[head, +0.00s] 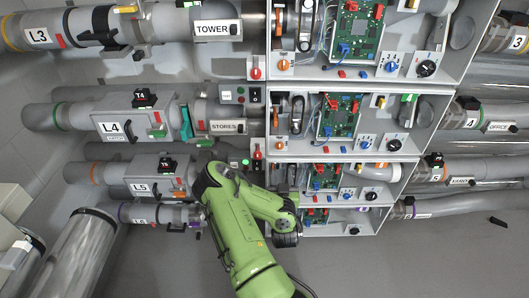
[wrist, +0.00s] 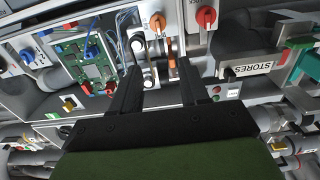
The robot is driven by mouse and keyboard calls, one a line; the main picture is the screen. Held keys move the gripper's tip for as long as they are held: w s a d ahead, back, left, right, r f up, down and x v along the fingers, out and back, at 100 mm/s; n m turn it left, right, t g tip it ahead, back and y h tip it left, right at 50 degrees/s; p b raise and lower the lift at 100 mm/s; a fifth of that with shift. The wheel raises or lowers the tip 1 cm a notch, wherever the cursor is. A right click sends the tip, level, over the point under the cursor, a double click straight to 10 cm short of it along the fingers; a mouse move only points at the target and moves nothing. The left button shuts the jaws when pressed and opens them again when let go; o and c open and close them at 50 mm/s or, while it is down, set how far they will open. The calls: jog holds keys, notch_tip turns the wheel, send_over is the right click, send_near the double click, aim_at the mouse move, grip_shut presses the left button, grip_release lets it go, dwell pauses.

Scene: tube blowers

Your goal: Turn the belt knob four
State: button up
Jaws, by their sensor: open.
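In the wrist view, my gripper (wrist: 160,68) is open, its two dark fingers apart and nothing held between them. Beyond the fingertips are dark-and-silver pulleys (wrist: 138,45) in an open grey box. An orange knob (wrist: 157,22) on a white plate is just above the pulleys, and a red knob (wrist: 205,18) is to its right. A blue knob (wrist: 27,56) is at the far left. No label naming belt knob four is readable. In the head view, my green arm reaches up to the lower boxes and hides part of them; the fingertips are not clear there.
Several open boxes (head: 391,87) are stacked in the head view, with circuit boards (head: 341,116) and knobs inside. Grey pipes run either side; one sign reads STORES (head: 228,127). Box walls and rims hem in the gripper. The floor at lower right is mostly clear.

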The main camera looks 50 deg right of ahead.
jog(key=b, duration=0.2)
send_near(280, 145)
jog(key=d, duration=0.1)
jog(key=p+x, duration=0.1)
jog(key=x, duration=0.1)
jog(key=p+x, duration=0.1)
jog(key=x, duration=0.1)
jog(key=shift+w+a, duration=0.15)
jog(key=shift+w, duration=0.15)
jog(key=shift+p+x, duration=0.5)
jog(key=shift+x, duration=1.6)
jog(key=shift+c, duration=0.2)
jog(key=c, duration=0.7)
